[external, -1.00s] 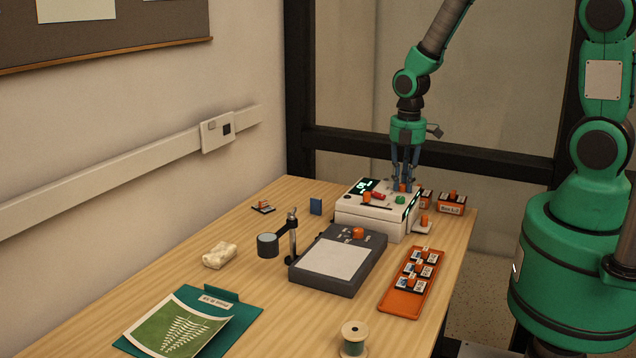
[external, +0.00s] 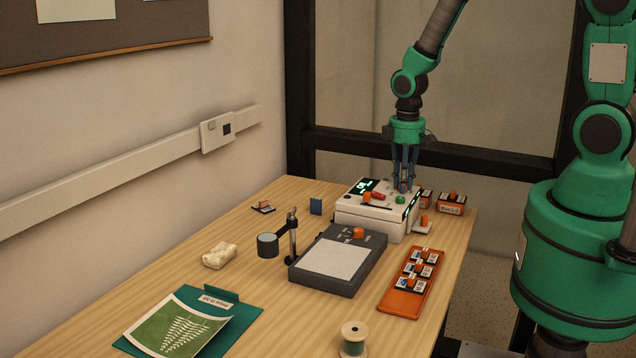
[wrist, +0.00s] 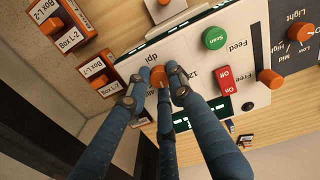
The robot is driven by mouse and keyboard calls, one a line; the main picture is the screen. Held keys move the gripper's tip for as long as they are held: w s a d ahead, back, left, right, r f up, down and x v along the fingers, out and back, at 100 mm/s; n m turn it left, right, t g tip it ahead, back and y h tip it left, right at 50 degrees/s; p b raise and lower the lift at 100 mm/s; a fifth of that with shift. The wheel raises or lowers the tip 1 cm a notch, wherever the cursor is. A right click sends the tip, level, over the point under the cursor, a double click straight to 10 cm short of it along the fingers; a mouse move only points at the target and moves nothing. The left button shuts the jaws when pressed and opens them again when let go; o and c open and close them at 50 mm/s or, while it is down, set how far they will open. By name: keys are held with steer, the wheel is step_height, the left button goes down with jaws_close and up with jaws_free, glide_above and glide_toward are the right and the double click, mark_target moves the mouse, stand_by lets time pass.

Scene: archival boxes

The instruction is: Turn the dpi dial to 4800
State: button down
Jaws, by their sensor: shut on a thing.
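The dpi dial (wrist: 158,76) is a small orange knob on the top of the white scanner (external: 372,222), beside the printed word "dpi" in the wrist view. My gripper (wrist: 158,84) has its blue-grey fingers closed around this knob. In the external view my gripper (external: 404,188) reaches straight down onto the scanner's far right part, and its fingers hide the dial. Of the numbers around the dial, only a partial "12" shows; the rest, and the dial's pointer, are hidden or too small to read.
A green Scan button (wrist: 214,38), a red On/Off switch (wrist: 226,80) and an orange Feed slider knob (wrist: 270,78) lie close by on the scanner. Orange-labelled boxes (external: 451,204) stand beyond it. A dark light pad (external: 325,283) and an orange tray (external: 398,303) are in front.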

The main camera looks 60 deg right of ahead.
steer(key=m+p, duration=0.1)
steer(key=m, duration=0.4)
steer(key=shift+w+m, duration=0.1)
steer(key=shift+m, duration=0.2)
steer(key=m, duration=0.5)
stand_by(0.4)
steer(key=c, duration=1.5)
jaws_free()
steer(key=shift+c, duration=0.2)
steer(key=shift+r, duration=0.1)
step_height(320, 180, up, 12)
